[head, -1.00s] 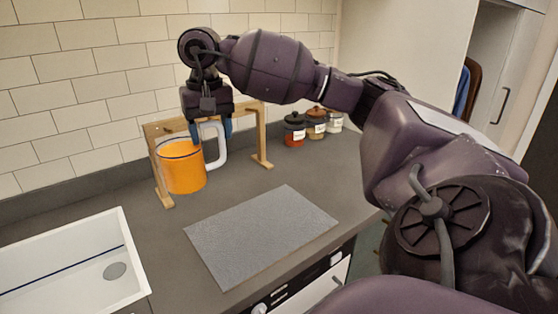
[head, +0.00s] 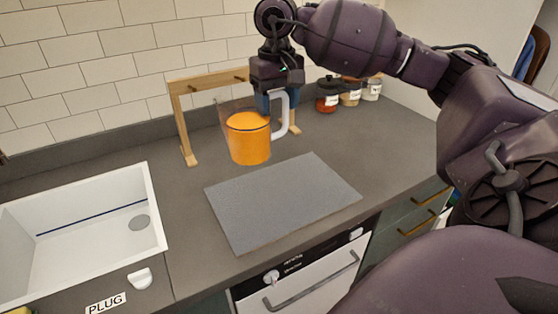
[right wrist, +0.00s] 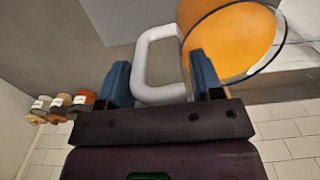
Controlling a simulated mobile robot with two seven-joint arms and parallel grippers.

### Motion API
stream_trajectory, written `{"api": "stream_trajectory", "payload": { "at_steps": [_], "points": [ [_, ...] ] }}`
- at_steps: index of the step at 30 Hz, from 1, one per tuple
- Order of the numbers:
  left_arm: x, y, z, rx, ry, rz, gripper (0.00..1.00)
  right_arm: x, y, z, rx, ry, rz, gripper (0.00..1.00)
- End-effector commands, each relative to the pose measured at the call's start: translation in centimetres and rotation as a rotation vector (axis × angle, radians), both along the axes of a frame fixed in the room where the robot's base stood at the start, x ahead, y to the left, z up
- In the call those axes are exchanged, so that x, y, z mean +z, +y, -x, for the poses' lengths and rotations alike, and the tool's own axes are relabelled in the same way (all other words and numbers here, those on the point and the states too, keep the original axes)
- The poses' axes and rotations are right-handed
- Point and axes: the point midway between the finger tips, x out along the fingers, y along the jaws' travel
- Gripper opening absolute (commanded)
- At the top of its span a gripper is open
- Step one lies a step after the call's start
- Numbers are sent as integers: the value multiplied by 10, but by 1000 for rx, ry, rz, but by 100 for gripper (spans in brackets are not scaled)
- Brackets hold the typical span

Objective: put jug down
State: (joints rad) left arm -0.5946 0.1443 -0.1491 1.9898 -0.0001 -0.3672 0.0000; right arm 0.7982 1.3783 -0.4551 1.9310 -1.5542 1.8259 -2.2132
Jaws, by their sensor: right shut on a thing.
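The jug (head: 248,140) is clear with orange contents and a white handle (head: 281,112). My right gripper (head: 275,103) is shut on the handle from above. The jug hangs upright in front of the wooden frame, near the far edge of the grey mat (head: 283,204). I cannot tell its exact height over the counter. In the right wrist view, the handle (right wrist: 143,68) lies between the two blue fingers of the gripper (right wrist: 161,80), and the jug's orange contents (right wrist: 235,40) show at upper right. My left gripper is not in view.
The wooden frame (head: 181,115) stands against the tiled wall. Several lidded jars (head: 328,95) stand at the back right. A white sink (head: 85,235) is at left, with a PLUG label (head: 105,302) in front. The mat is bare.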

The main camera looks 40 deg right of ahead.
Motion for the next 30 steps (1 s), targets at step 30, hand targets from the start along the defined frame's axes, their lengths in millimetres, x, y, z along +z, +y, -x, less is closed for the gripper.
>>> {"api": "stream_trajectory", "payload": {
  "at_steps": [30],
  "points": [
    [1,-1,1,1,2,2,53,-131,1,0,-1,-3,-3,0]
  ]
}}
